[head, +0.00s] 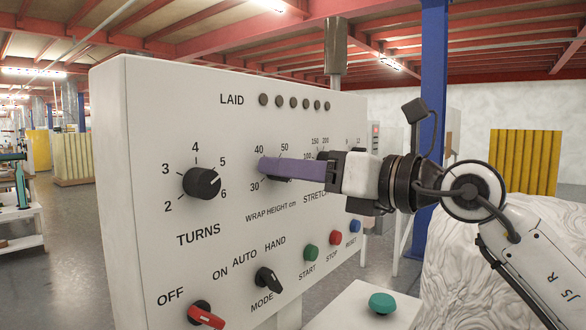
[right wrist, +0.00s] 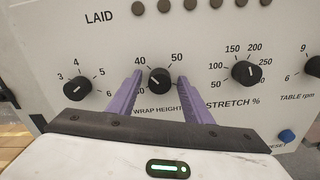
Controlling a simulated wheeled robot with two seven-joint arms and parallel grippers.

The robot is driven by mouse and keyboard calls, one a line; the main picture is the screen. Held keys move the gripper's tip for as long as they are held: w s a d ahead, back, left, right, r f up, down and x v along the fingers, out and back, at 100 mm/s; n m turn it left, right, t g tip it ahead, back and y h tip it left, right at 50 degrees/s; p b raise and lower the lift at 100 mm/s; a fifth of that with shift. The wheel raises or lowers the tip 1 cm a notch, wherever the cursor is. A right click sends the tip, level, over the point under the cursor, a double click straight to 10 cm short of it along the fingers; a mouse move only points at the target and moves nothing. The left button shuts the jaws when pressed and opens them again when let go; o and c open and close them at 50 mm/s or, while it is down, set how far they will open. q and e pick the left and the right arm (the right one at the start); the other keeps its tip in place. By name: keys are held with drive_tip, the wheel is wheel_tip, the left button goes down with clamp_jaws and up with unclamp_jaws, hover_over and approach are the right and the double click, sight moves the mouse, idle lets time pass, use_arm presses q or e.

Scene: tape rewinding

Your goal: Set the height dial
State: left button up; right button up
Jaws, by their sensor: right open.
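The height dial (right wrist: 159,80) is a round black knob above the "WRAP HEIGHT" label on the white panel. In the right wrist view its 40 and 50 marks show above it, and its pale pointer mark seems to face lower left. My right gripper (right wrist: 160,76) is open, with one purple finger on each side of the dial and a gap to it on both sides. In the head view the right gripper (head: 263,168) reaches in from the right and its purple finger hides most of the dial. My left gripper is not in view.
The turns dial (head: 201,183) is left of the height dial; the stretch dial (right wrist: 247,72) is right. Below are the red off/on switch (head: 206,316), mode knob (head: 268,280), and start (head: 310,252), stop (head: 336,237) and reset (head: 354,226) buttons.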

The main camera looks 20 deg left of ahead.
drive_tip(key=shift+c, duration=0.4)
drive_tip(key=c, duration=1)
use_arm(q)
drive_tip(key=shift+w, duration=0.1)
